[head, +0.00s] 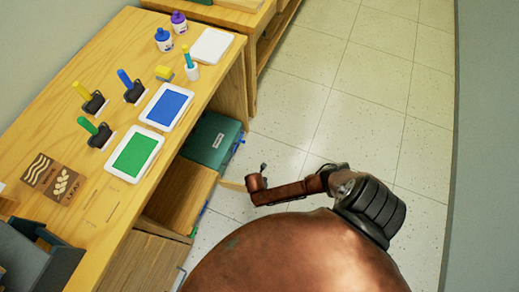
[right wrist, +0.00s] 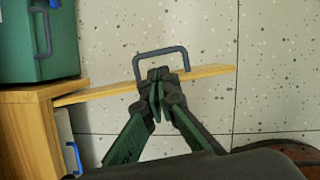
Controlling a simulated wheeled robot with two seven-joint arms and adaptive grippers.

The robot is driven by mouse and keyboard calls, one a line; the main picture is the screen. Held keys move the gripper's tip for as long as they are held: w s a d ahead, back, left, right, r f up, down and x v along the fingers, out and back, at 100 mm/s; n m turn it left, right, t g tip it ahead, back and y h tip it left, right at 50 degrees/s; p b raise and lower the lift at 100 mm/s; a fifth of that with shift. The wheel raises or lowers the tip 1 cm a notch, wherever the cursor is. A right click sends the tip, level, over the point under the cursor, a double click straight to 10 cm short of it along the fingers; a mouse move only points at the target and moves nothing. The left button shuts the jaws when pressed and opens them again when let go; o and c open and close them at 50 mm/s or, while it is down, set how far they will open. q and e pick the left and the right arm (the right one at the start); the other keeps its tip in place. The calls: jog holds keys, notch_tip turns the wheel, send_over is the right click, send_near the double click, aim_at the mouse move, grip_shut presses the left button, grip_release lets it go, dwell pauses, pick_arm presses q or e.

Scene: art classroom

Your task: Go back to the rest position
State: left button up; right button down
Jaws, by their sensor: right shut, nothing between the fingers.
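My right gripper (right wrist: 158,82) shows in the right wrist view with its dark fingers closed together and nothing between them. Its tips overlap the view of a dark grey bar handle (right wrist: 162,51) on a narrow wooden panel (right wrist: 210,71). I cannot tell whether the tips touch the handle or are apart from it. In the head view my copper-coloured arm reaches left over the floor towards the cabinet, and its fingers cannot be made out. My left gripper is in neither view.
A wooden table (head: 100,205) on the left holds a green tray (head: 134,155), a blue tray (head: 167,106), stamps, bottles and blocks. A green box (head: 212,139) sits on a lower shelf. Tiled floor (head: 350,95) lies clear between the furniture and the grey wall (head: 485,150).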

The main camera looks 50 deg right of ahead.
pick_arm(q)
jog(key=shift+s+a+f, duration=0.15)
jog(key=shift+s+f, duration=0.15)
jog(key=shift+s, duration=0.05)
pick_arm(e)
jog(key=shift+r, duration=0.15)
jog(key=shift+s+a, duration=0.1)
